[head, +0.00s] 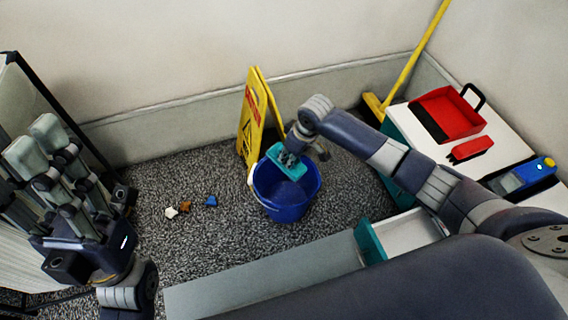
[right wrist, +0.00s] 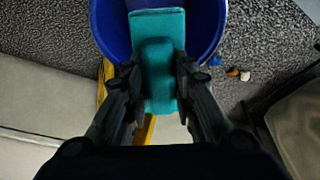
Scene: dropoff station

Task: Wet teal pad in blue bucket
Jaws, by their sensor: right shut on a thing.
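The blue bucket (head: 288,211) stands on the speckled floor. The teal pad (head: 278,155), a flat block with a raised grip, is over the back part of the bucket's opening. My right gripper (head: 290,158) is shut on the pad's grip. In the right wrist view the pad (right wrist: 157,22) lies across the fingers (right wrist: 158,85), with the bucket (right wrist: 206,28) behind it. Whether the pad touches the bucket or is wet cannot be told. My left gripper (head: 38,143) is at the far left, fingers up, open and empty, away from the bucket.
A yellow wet-floor sign (head: 252,117) stands close behind the bucket. Small white, brown and blue scraps (head: 186,206) lie on the floor to its left. At right, a white-topped cart (head: 410,133) holds a red dustpan (head: 447,113). A teal-fronted drawer (head: 370,241) is open.

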